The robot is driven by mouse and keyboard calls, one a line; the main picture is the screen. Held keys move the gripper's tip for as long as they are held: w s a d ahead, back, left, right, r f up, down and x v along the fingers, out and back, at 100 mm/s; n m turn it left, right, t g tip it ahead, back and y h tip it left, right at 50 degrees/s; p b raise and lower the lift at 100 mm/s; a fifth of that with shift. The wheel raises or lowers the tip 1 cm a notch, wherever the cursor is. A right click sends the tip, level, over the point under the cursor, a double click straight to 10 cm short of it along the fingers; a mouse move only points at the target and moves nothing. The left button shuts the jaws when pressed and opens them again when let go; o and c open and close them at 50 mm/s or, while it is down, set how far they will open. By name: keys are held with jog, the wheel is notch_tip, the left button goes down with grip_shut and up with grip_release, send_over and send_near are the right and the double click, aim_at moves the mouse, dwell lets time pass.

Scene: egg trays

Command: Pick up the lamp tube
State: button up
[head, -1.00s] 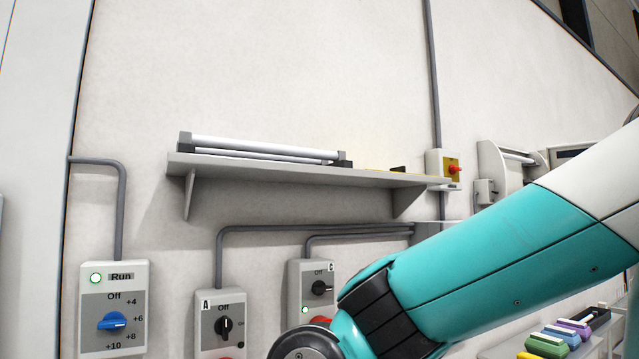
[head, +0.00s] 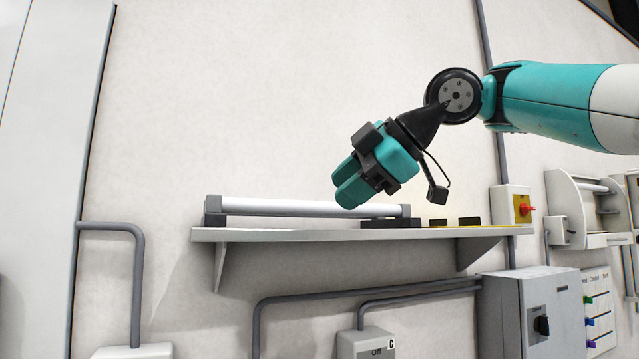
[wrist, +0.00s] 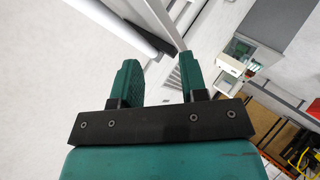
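A white lamp tube (head: 310,208) with dark grey end pieces lies lengthwise on the grey wall shelf (head: 300,236). My gripper (head: 347,182) is above the right part of the tube, tilted down to the left, and appears apart from it. In the wrist view my gripper's two green fingers (wrist: 160,82) stand apart with nothing between them. A pale bar (wrist: 112,22), which looks like the tube, runs diagonally beyond the left finger. Whether a second tube lies behind the first is hidden from this low angle.
Dark blocks (head: 391,223) sit on the shelf near the tube's right end. A yellow box with a red knob (head: 524,208) is on the wall to the right. Grey conduits (head: 360,297) and control boxes are below the shelf. The wall above is clear.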

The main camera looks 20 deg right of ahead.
jog(key=s+d+r+n+t+h+p, duration=0.1)
jog(key=d+r+n, duration=0.2)
jog(key=r, duration=0.4)
jog(key=b, duration=0.4)
send_near(298, 204)
jog(key=x, duration=0.4)
jog(key=p+x, duration=0.1)
jog(key=x, duration=0.4)
jog(key=shift+a+r, duration=0.1)
jog(key=shift+w+a+f, duration=0.1)
jog(key=shift+w+f, duration=0.2)
jog(key=shift+w, duration=0.1)
jog(key=c, duration=0.5)
